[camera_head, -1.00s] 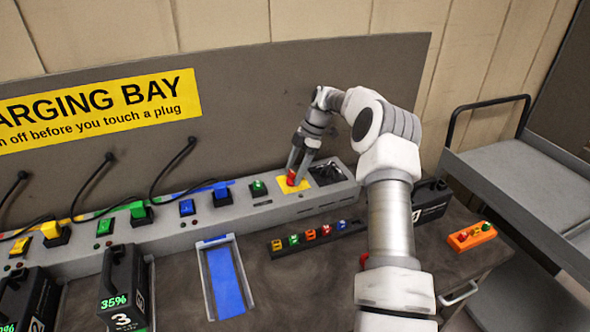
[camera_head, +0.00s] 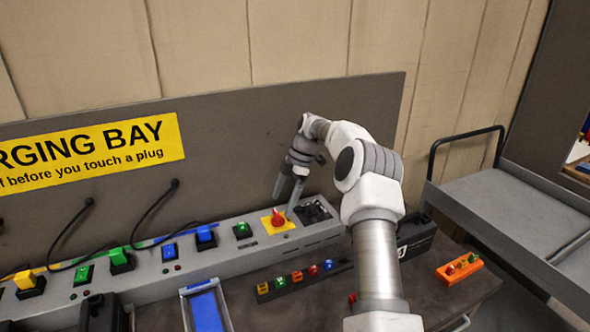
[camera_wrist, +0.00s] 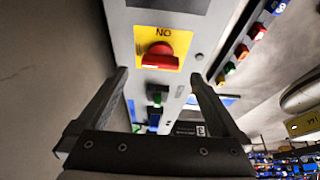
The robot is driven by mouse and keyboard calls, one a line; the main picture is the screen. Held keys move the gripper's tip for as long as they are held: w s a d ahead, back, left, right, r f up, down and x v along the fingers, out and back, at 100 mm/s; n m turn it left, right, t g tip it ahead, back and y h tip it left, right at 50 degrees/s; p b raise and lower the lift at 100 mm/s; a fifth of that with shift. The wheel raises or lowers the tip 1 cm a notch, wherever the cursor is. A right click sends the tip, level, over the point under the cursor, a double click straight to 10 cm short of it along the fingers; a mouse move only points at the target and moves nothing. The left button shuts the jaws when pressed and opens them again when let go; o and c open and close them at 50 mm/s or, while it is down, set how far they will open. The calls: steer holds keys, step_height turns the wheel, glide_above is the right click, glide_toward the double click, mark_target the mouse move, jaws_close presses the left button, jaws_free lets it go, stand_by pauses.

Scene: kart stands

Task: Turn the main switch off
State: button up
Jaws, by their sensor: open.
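The main switch is a red rotary knob (camera_head: 278,217) on a yellow plate (camera_head: 266,226), near the right end of the grey charging strip. In the wrist view the knob (camera_wrist: 160,57) lies in front, with upside-down lettering that reads "ON" (camera_wrist: 163,31) above it. The knob's grip appears to lie crosswise in that view, not pointing at "ON". My gripper (camera_head: 283,206) is open and empty, just above the knob in the head view. In the wrist view its two fingers stand apart on either side, clear of the knob. Lettering below the knob is not readable.
A row of small coloured pieces (camera_head: 296,277) and a blue-lined tray (camera_head: 207,311) lie in front. A grey cart (camera_head: 505,210) stands right.

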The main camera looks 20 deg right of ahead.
steer(key=p+v, duration=0.4)
steer(key=v, duration=0.9)
steer(key=shift+r, duration=0.2)
steer(key=shift+d, duration=0.1)
